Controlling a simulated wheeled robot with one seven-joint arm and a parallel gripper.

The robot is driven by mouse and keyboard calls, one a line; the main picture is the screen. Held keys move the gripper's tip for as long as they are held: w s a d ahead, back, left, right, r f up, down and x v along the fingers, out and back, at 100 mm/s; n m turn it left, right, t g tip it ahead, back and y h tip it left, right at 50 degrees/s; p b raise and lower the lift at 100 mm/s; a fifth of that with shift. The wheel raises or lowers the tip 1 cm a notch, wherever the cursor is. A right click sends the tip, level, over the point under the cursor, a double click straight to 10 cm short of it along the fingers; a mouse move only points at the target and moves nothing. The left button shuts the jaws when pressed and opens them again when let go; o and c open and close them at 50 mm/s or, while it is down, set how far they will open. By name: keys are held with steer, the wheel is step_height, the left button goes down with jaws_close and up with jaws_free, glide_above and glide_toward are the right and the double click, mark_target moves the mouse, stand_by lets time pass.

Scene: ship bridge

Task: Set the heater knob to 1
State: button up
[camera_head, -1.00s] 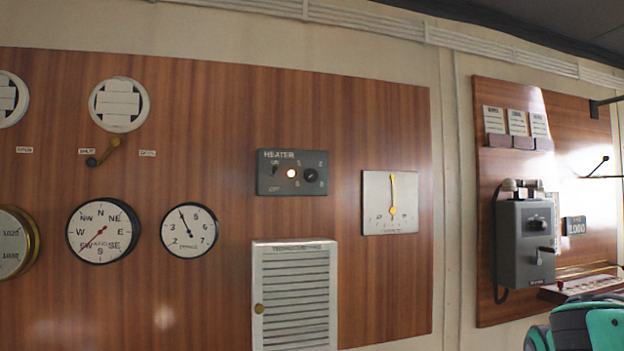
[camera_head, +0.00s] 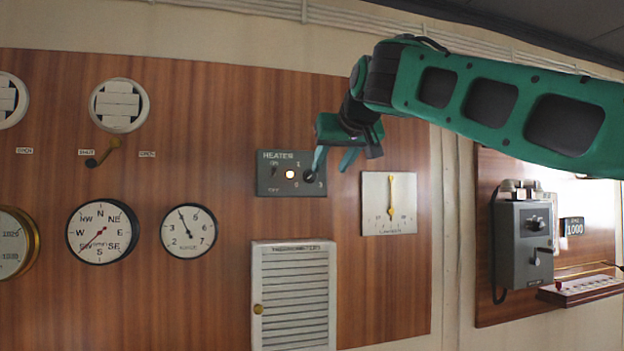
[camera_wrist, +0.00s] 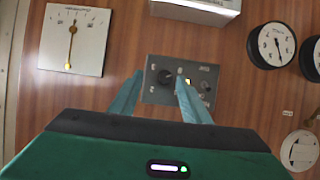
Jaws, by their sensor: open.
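The heater panel (camera_head: 270,181) is a dark grey plate on the wooden wall, with a toggle switch at its left, a lit round lamp (camera_head: 291,174) and a black round knob (camera_head: 309,176) at its right. My gripper (camera_head: 333,168) is open, in front of the panel's right edge, and one finger partly covers the knob and its numbers. In the wrist view the knob (camera_wrist: 164,76) shows between the two teal fingers of the gripper (camera_wrist: 153,92), which look apart from it. The number that the knob points to is too small to read.
A white louvred box (camera_head: 293,295) hangs just below the panel. A square gauge with a yellow pointer (camera_head: 389,203) is to the right. Round dials (camera_head: 189,231) and a brass lever (camera_head: 103,153) are to the left. A grey telephone (camera_head: 524,240) hangs farther right.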

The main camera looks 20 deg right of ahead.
mark_target(312, 175)
steer(key=w, duration=0.3)
steer(key=w+a+f, duration=0.1)
steer(key=w, duration=0.6)
steer(key=shift+w+a+f, duration=0.15)
steer(key=shift+a+f, duration=0.1)
steer(key=shift+f, duration=0.1)
steer(key=shift+t, duration=0.3)
steer(key=c, duration=1)
